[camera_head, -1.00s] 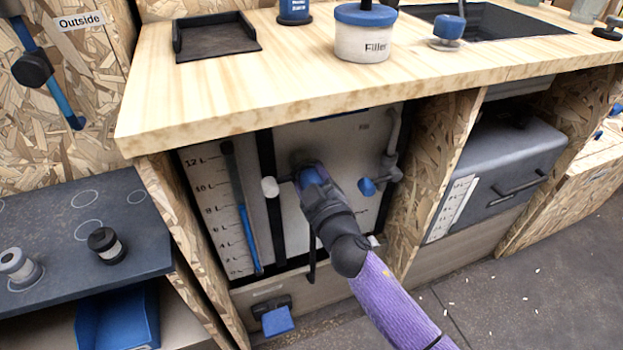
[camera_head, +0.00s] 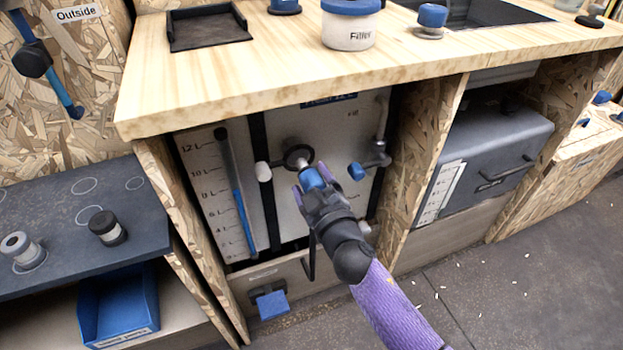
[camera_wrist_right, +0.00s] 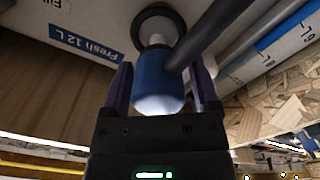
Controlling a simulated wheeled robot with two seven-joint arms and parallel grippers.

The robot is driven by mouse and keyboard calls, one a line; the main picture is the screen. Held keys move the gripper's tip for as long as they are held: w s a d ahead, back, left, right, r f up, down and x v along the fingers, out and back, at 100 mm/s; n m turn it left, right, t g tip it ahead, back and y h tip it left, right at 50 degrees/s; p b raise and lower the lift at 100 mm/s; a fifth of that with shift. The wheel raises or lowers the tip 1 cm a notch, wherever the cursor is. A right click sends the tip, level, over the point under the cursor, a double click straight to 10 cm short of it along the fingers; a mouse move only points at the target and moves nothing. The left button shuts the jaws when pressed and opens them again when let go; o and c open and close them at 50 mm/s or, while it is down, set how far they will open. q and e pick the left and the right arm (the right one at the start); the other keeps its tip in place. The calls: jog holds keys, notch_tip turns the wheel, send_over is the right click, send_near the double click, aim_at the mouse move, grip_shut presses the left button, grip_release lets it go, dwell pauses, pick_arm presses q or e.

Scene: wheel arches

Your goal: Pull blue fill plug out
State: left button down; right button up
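The blue fill plug (camera_head: 312,179) is at the front of the pale tank panel, just outside a dark round port ring (camera_head: 298,157). My right gripper (camera_head: 314,182) has its purple fingers on both sides of the plug and appears shut on it. In the right wrist view the blue plug (camera_wrist_right: 158,82) lies between the fingers, with a pale stem between it and the dark ring (camera_wrist_right: 160,24). Whether the stem's end is still inside the port cannot be told. My left gripper is not in view.
The wooden counter (camera_head: 230,90) overhangs the tank bay. A white-capped part (camera_head: 263,172) is left of the port and a blue-tipped valve (camera_head: 357,171) right of it. A wooden divider (camera_head: 425,165) bounds the bay on the right.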

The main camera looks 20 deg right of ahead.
jog(key=shift+o, duration=0.9)
jog(key=shift+s+r, duration=0.1)
jog(key=shift+s, duration=0.2)
jog(key=s+p, duration=0.2)
jog(key=s, duration=0.7)
jog(key=shift+s+d, duration=0.15)
jog(key=shift+d, duration=0.05)
